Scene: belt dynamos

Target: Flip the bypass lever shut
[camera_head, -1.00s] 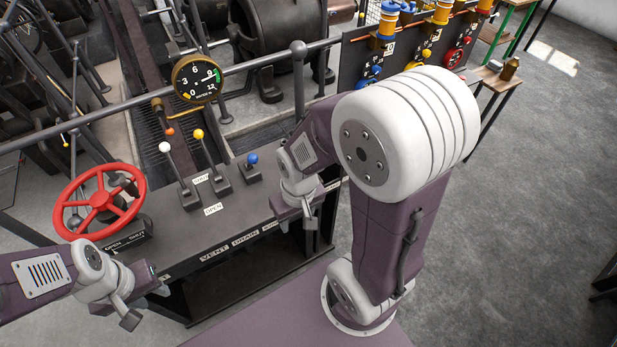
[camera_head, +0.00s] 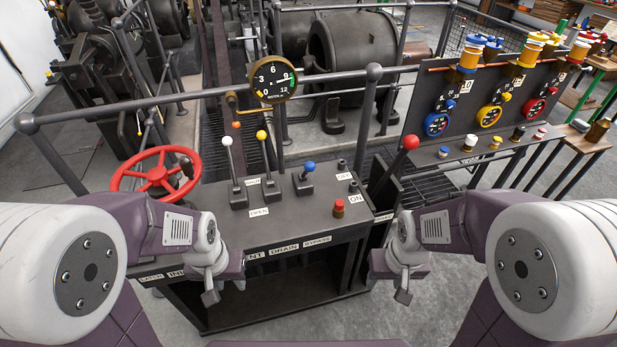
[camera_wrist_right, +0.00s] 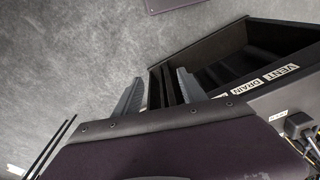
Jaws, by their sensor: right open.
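The bypass lever looks to be the short blue-knobbed lever (camera_head: 304,180) on the dark console (camera_head: 285,220), above the BYPASS label (camera_head: 317,241). Its tilt is hard to judge. Paper SHUT (camera_head: 252,181) and OPEN (camera_head: 258,211) labels lie on the console top, SHUT on the far side. My left gripper (camera_head: 211,291) hangs in front of the console, left of the lever and apart from it; its jaws are unclear. My right gripper (camera_head: 403,291) hangs right of the console, apart from the lever. In the right wrist view it is open and empty (camera_wrist_right: 159,88).
A white-knobbed lever (camera_head: 232,165) and a yellow-knobbed lever (camera_head: 266,165) stand left of the blue one. A red wheel (camera_head: 157,176) is further left. A red button (camera_head: 338,208) and a red-knobbed lever (camera_head: 398,160) are to the right. A rail (camera_head: 200,92) with a gauge (camera_head: 275,79) runs behind.

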